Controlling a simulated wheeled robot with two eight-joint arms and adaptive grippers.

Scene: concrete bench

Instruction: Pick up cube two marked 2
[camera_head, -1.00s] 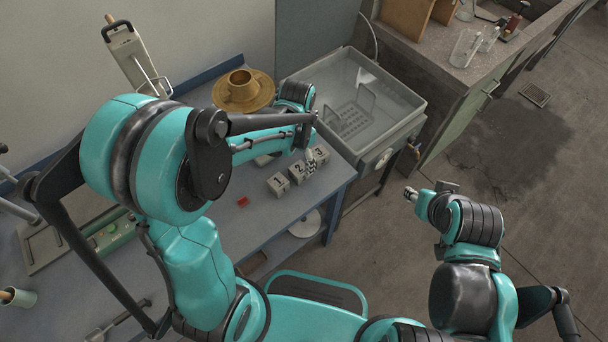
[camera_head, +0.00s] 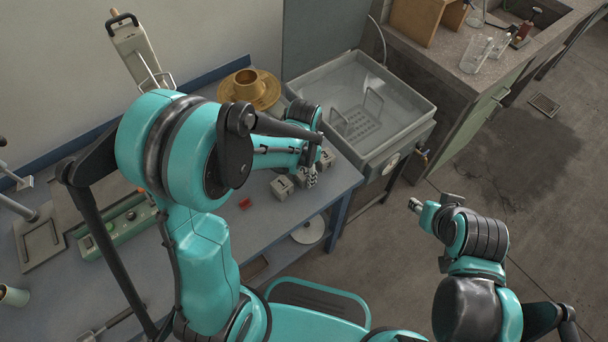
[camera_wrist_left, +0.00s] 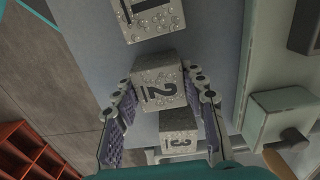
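Cube two (camera_wrist_left: 158,84), a speckled grey block marked 2, sits on the bench in the middle of the left wrist view. My left gripper (camera_wrist_left: 160,92) is open with one finger on each side of it; I cannot tell whether they touch it. The cube marked 1 (camera_wrist_left: 152,18) is at the top of that view and the cube marked 3 (camera_wrist_left: 178,142) at the bottom. In the head view my left gripper (camera_head: 311,179) is over the row, partly hiding cube two, between cube 1 (camera_head: 281,188) and cube 3 (camera_head: 327,158). My right gripper (camera_head: 415,206) is away over the floor.
A red piece (camera_head: 245,203) lies left of the cubes on the bench (camera_head: 228,232). A brass flanged part (camera_head: 250,90) stands behind my left arm. A grey sink basin (camera_head: 405,125) adjoins the bench's right end. The bench front edge is close to the cubes.

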